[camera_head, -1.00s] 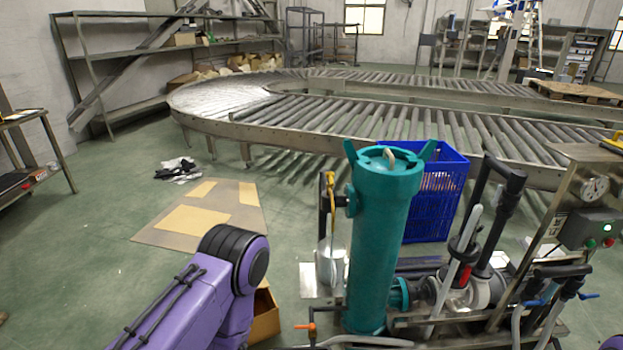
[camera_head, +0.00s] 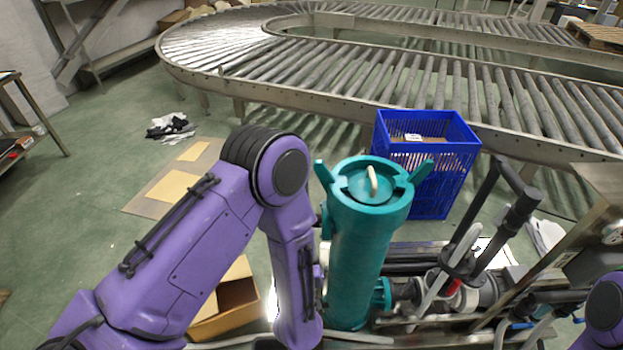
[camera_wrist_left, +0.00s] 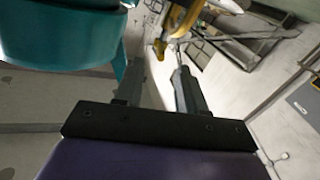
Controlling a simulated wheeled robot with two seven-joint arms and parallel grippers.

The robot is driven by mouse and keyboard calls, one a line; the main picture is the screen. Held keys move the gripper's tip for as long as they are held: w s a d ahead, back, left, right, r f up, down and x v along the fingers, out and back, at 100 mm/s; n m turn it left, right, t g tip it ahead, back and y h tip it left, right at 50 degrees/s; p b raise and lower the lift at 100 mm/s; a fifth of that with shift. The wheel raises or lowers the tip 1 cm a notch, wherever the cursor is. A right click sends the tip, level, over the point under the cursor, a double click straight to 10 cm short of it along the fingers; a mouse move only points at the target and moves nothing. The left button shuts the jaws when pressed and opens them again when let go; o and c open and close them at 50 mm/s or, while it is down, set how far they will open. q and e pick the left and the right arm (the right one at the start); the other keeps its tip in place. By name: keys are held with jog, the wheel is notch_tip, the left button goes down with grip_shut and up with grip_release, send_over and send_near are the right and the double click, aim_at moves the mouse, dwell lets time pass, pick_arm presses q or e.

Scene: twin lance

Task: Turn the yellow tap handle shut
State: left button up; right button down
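The yellow tap handle (camera_wrist_left: 181,17) shows at the top middle of the left wrist view, with a small yellow end hanging lower. My left gripper (camera_wrist_left: 156,72) is open, its two dark fingers apart with nothing between them. The handle lies beyond the fingertips, and I see no contact. In the head view my left arm hides the handle and the left gripper. The teal cylinder (camera_head: 358,245) stands upright just right of that arm, and its body also fills the upper left of the left wrist view (camera_wrist_left: 60,35). My right gripper is out of view.
A blue crate (camera_head: 428,165) stands behind the cylinder. Pipes and a pump (camera_head: 470,285) sit to its right, beside a metal frame (camera_head: 590,215). An open cardboard box (camera_head: 228,305) is on the floor below my left arm. A roller conveyor (camera_head: 330,95) curves across the back.

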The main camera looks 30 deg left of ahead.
pick_arm(q)
jog(key=w+a, duration=0.1)
jog(key=w+a+r+p, duration=0.1)
jog(key=w+a+p, duration=0.1)
jog(key=w, duration=0.1)
jog(key=shift+w+r, duration=0.1)
jog(key=shift+r, duration=0.2)
jog(key=x, duration=0.2)
jog(key=f+p+x, duration=0.1)
jog(key=x, duration=0.2)
jog(key=shift+w+d, duration=0.1)
jog(key=shift+d, duration=0.15)
jog(key=shift+s+r, duration=0.1)
jog(key=shift+s, duration=0.15)
grip_shut()
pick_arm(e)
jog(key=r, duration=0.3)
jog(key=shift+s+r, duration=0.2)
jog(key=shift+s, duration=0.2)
